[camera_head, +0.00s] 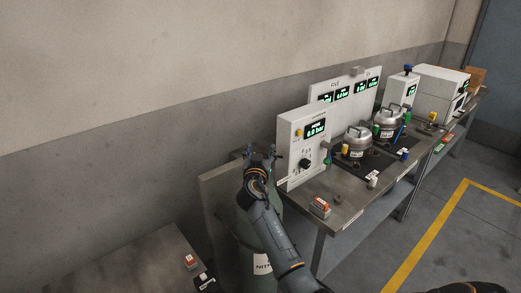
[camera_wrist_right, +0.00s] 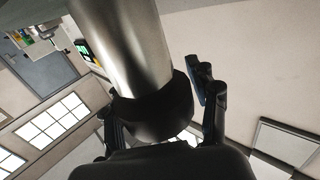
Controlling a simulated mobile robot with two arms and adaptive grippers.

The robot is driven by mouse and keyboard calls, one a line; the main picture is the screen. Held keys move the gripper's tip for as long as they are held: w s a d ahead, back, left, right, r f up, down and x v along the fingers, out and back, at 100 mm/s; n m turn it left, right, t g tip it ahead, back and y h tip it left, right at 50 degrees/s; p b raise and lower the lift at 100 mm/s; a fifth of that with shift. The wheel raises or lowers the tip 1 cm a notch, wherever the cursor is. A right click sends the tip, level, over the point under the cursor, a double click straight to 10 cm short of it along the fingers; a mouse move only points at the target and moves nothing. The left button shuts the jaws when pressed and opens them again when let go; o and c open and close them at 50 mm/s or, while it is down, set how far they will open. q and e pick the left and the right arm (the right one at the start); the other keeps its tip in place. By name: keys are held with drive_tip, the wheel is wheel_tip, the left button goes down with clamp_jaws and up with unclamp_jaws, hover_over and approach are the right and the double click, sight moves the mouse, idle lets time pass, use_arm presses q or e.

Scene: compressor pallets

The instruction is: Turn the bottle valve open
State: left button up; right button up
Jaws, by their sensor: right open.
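A grey-green gas bottle (camera_head: 246,222) with a white label (camera_head: 262,264) stands upright at the left end of the bench, partly hidden by my right arm. My right gripper (camera_head: 261,153) is over the top of the bottle and hides the valve in the head view. In the right wrist view, a black round knob (camera_wrist_right: 160,108) on a shiny metal cylinder (camera_wrist_right: 122,42) sits between the open fingers of the gripper (camera_wrist_right: 158,112). A small gap shows at the right finger; contact at the left cannot be told. My left gripper is not in view.
A metal bench (camera_head: 345,200) holds a white control box (camera_head: 303,145) with a green display close right of the gripper, and two silver pots (camera_head: 358,141). A low table (camera_head: 140,265) with a red button box (camera_head: 190,261) is at lower left. The wall is behind.

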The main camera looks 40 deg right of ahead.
drive_tip(key=c, duration=1)
drive_tip(key=shift+f, duration=0.1)
drive_tip(key=shift+c, duration=0.3)
drive_tip(key=shift+f, duration=0.15)
drive_tip(key=shift+c, duration=0.6)
